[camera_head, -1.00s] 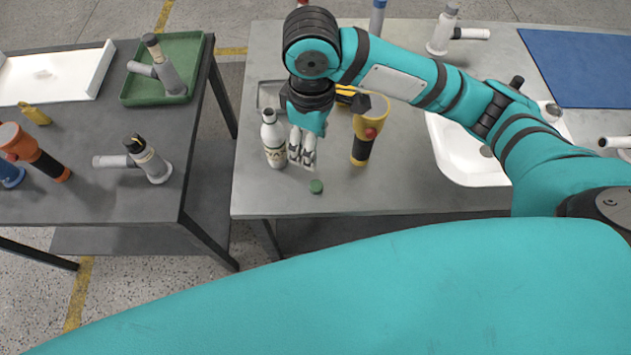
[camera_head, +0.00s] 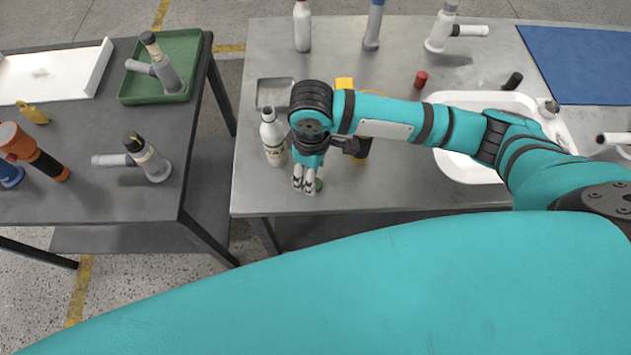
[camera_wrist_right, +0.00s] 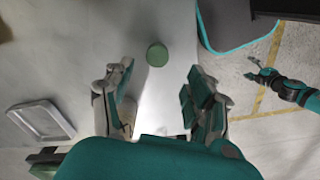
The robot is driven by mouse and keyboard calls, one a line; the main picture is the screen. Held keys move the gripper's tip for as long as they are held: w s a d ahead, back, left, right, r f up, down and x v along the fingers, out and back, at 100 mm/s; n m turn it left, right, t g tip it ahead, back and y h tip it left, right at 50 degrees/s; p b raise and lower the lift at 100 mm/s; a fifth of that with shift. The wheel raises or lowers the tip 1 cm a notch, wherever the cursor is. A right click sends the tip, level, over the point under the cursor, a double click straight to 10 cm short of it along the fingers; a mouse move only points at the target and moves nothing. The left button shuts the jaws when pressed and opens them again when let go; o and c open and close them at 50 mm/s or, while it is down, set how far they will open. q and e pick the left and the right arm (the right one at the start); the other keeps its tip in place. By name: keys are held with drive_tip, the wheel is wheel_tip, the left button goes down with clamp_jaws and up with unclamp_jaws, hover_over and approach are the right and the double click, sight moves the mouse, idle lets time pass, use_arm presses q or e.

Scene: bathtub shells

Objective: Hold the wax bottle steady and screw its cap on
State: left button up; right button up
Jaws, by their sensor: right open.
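The wax bottle (camera_head: 272,143), white with a label and a bare open neck, stands upright on the grey metal table near its left edge. A small round green cap (camera_wrist_right: 157,54) lies on the table to the bottle's right. My right gripper (camera_head: 304,188) points down beside the bottle and partly hides the cap in the head view. In the right wrist view, my right gripper (camera_wrist_right: 158,76) is open and empty, with the cap ahead, between the lines of its fingers. My left gripper (camera_wrist_right: 252,68) shows small over the floor; its jaws are too small to judge.
A metal tray (camera_head: 260,96) lies behind the bottle. A yellow and black tool (camera_head: 362,150) is partly hidden by my right arm. A white basin (camera_head: 440,160), red cap (camera_head: 421,79) and black cap (camera_head: 513,81) lie farther right. The table's front edge is close to the green cap.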

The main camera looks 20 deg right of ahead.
drive_tip(key=f, duration=0.2)
drive_tip(key=d+f+p, duration=0.1)
drive_tip(key=f, duration=0.1)
drive_tip(key=shift+f, duration=0.1)
drive_tip(key=shift+a+f, duration=0.1)
drive_tip(key=shift+f, duration=0.45)
drive_tip(key=shift+c, duration=0.4)
drive_tip(key=c, duration=0.7)
